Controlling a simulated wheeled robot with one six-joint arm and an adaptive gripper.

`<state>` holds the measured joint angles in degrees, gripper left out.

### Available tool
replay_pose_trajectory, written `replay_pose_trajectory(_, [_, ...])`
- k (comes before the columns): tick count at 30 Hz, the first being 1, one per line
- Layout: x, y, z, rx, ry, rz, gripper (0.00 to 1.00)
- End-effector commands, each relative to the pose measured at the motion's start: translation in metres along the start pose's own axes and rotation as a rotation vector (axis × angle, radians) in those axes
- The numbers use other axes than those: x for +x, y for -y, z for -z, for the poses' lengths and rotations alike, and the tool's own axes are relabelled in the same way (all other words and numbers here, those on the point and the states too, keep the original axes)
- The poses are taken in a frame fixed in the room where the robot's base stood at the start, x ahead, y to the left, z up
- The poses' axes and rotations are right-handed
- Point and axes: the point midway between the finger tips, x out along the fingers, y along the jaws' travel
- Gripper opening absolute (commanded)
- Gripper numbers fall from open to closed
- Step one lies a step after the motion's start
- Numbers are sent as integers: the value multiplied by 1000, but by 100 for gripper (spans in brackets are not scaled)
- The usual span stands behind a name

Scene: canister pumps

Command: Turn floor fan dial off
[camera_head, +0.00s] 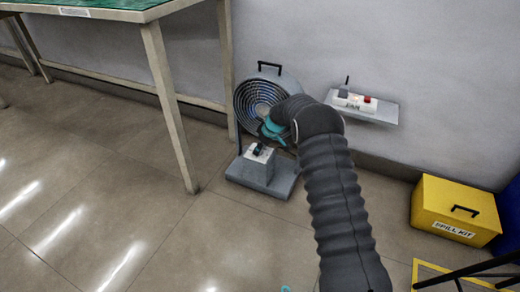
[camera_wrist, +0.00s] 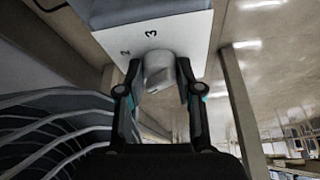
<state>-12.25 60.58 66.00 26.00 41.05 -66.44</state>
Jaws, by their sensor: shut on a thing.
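The floor fan (camera_head: 258,98) stands on the floor by the wall, with a round grille and a black handle on top. My gripper (camera_head: 262,145) is at the dial on top of the box, in front of the grille. In the wrist view the grey dial (camera_wrist: 158,70) sits between the two fingers of my gripper (camera_wrist: 156,85), which are shut on it. The white face (camera_wrist: 180,40) shows the numbers 2 and 3; the other markings are hidden. I cannot tell the dial's exact setting.
A green-topped bench (camera_head: 100,8) stands at the left, its leg (camera_head: 170,105) close to the fan. A wall shelf (camera_head: 382,112) marked FAN holds small items. A yellow spill kit box (camera_head: 455,210) sits at the right. The floor at front left is clear.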

Motion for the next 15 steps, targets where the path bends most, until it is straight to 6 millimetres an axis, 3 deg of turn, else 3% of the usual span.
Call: replay_pose_trajectory(15, [0, -1, 0, -156, 1, 64, 1])
